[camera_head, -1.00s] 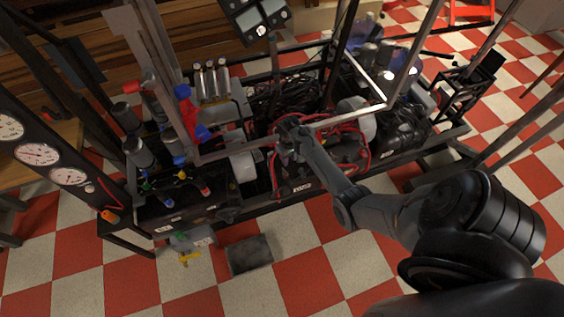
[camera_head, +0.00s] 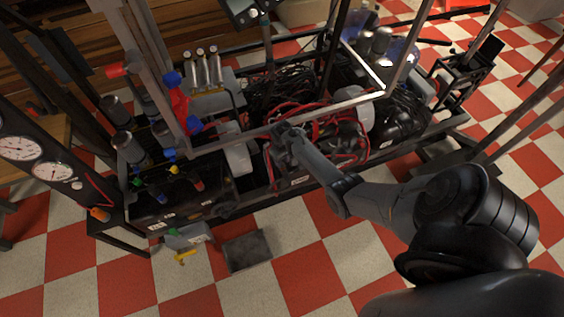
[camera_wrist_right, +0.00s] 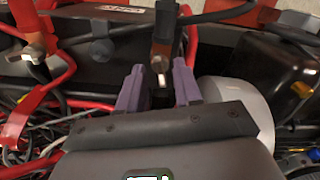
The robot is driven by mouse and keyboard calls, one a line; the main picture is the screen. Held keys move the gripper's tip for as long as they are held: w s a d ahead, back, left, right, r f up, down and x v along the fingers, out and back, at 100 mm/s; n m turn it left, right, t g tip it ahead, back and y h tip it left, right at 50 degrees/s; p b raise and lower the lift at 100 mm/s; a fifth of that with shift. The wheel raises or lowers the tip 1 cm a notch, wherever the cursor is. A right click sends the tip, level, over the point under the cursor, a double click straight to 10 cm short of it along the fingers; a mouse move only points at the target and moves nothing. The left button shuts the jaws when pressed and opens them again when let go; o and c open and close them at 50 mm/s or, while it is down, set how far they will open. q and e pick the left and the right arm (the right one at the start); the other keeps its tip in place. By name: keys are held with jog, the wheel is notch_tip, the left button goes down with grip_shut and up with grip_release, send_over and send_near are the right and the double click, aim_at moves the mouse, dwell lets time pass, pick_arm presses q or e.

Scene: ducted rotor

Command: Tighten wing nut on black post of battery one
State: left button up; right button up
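A black battery (camera_wrist_right: 112,62) with a white-and-red label lies along the top of the right wrist view. A terminal post with a bright metal tip (camera_wrist_right: 162,62) and a dark cable stands at its right end. Another terminal with a metal clamp (camera_wrist_right: 35,48) and red cables is at the left. My right gripper (camera_wrist_right: 158,82) has its two purple fingers apart, on either side of the post's near end; I cannot tell whether they touch it. In the head view my right gripper (camera_head: 282,142) reaches down among the red cables, hiding the post. My left gripper is not in view.
A pale cylinder (camera_wrist_right: 240,100) stands close to the right finger. Red cables (camera_wrist_right: 95,103) loop around the gripper. Bottles and gauges (camera_head: 22,147) are at the left; checkered floor lies in front.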

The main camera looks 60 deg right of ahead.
jog(key=shift+f, duration=0.1)
jog(key=shift+c, duration=0.3)
grip_shut()
